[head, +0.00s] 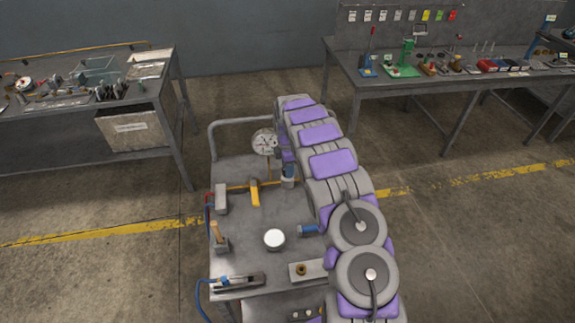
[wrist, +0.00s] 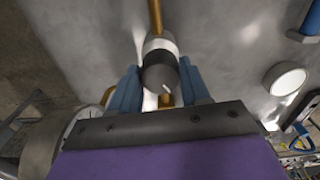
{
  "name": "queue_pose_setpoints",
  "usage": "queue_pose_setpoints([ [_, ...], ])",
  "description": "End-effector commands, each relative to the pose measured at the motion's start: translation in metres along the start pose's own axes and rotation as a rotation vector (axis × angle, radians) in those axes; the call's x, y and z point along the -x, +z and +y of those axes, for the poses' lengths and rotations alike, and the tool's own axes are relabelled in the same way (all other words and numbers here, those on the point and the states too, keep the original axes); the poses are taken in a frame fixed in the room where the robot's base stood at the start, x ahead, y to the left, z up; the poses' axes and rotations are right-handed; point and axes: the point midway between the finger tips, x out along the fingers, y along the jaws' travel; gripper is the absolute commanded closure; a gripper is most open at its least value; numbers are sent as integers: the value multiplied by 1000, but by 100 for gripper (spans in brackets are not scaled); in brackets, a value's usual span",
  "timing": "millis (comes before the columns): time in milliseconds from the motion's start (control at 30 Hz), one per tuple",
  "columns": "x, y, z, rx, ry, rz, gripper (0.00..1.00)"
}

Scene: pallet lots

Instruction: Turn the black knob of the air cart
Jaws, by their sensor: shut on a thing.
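In the wrist view the black knob (wrist: 160,77) has a small white mark on its face and a white collar behind it, on a brass pipe. The blue fingers of my gripper (wrist: 159,70) are shut on it, one on each side. In the head view my gripper (head: 288,170) is at the back of the air cart (head: 243,235), beside the round white gauge (head: 264,142). My arm and fingers largely hide the knob there. The gauge also shows at the lower left of the wrist view (wrist: 84,127).
The grey cart top carries a yellow-handled part (head: 255,193), a white round button (head: 274,239), a blue part (head: 308,230) and a block with a brass fitting (head: 302,270). Workbenches stand at the left (head: 90,125) and the back right (head: 450,82). Floor at the right is clear.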

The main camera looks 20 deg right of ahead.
Motion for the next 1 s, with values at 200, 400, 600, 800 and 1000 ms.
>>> queue_pose_setpoints([
  [200, 1, -1, 1, -22, 3, 0, 84],
  [400, 1, -1, 1, -22, 4, 0, 46],
  [600, 1, 0, 0, -22, 3, 0, 28],
  [800, 1, 0, 0, -22, 2, 0, 28],
  [1000, 16, 0, 0, -22, 4, -1, 28],
])
